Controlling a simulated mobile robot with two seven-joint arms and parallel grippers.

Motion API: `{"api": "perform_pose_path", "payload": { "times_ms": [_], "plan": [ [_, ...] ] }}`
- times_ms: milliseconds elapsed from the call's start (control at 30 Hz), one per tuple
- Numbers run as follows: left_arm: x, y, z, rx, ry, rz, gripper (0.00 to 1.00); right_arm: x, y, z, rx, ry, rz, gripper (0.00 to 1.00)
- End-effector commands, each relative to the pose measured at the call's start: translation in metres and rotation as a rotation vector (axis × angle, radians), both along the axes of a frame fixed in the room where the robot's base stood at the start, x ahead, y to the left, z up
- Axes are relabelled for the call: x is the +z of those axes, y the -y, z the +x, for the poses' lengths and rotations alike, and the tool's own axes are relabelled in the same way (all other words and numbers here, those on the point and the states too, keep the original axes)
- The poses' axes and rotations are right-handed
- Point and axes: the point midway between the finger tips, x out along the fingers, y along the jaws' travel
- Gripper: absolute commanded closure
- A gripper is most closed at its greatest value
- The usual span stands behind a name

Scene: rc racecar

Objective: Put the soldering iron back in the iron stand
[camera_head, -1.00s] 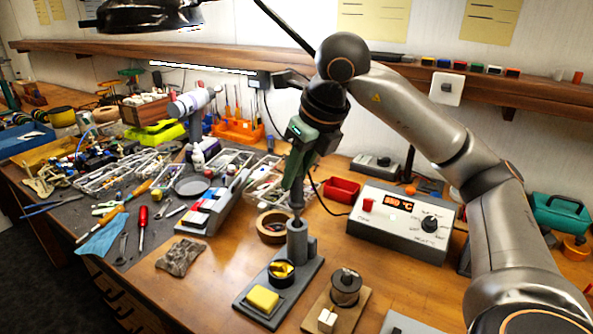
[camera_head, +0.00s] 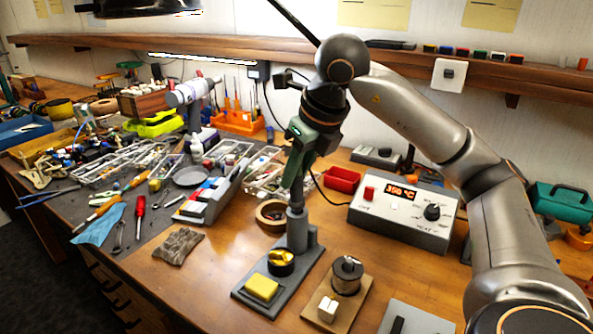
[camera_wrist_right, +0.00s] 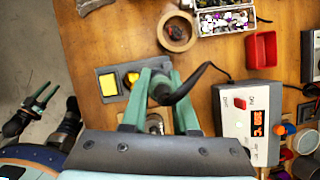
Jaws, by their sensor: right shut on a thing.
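My right gripper (camera_head: 298,165) is shut on the soldering iron (camera_head: 298,192), which points down nearly upright. The iron's lower end is at the mouth of the grey tube of the iron stand (camera_head: 297,235); how deep it sits inside is hidden. The stand's base carries a yellow sponge (camera_head: 262,288) and a cup of brass wool (camera_head: 281,262). In the right wrist view, the iron's dark handle (camera_wrist_right: 165,94) sits between the green fingers, with its cable leading right. My left gripper (camera_wrist_right: 42,97) shows at the left edge of that view, away from the bench; its opening is unclear.
The soldering station (camera_head: 400,215) stands right of the stand, with a red tray (camera_head: 342,179) behind. A tape roll (camera_head: 271,215) lies close to the stand's tube. A solder spool (camera_head: 346,277) on a wooden base is in front right.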

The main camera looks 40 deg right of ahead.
Motion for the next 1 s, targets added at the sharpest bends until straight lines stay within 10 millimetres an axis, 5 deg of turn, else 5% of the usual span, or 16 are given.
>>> {"api": "perform_pose_path", "payload": {
  "times_ms": [667,700,1000],
  "plan": [
    [-0.003,0.0029,0.0042,-0.008,0.002,-0.002,0.5,-0.0105,0.0001,0.0,0.0,0.001,0.0,1.0],
    [-0.003,0.0029,0.0041,-0.008,0.003,-0.002,0.5,-0.0105,0.0001,0.0,0.0,0.001,0.0,0.69],
    [-0.0029,0.0028,0.0044,-0.008,0.004,-0.002,0.5,-0.0107,0.0001,-0.0001,0.0,0.0,0.0,0.37]
  ]
}}
